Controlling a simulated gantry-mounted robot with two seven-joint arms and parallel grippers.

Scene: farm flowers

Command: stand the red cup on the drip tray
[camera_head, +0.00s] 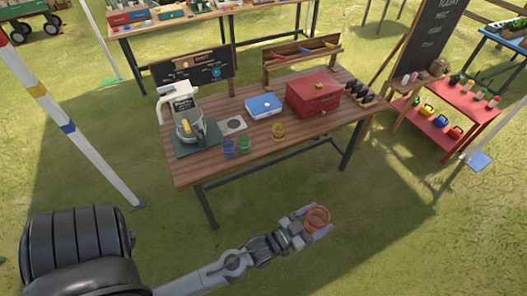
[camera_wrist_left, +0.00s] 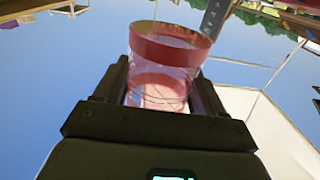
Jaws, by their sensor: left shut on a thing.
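The red cup (camera_head: 318,217) is see-through with a red band. My left gripper (camera_head: 312,224) is shut on it and holds it in the air in front of the table, over the grass. In the left wrist view the cup (camera_wrist_left: 166,62) sits between the dark fingers, its lower part partly hidden by them. A flat grey plate with a dark round spot (camera_head: 234,125), which looks like the drip tray, lies on the table right of the glass-jug machine (camera_head: 186,118). Nothing stands on the plate. My right gripper is not in view.
Blue (camera_head: 229,148), green (camera_head: 244,144) and yellow (camera_head: 278,130) cups stand near the table's front edge. A blue-and-white box (camera_head: 264,106) and a red box (camera_head: 313,94) stand behind. The wooden table (camera_head: 205,171) has bare room at its front left.

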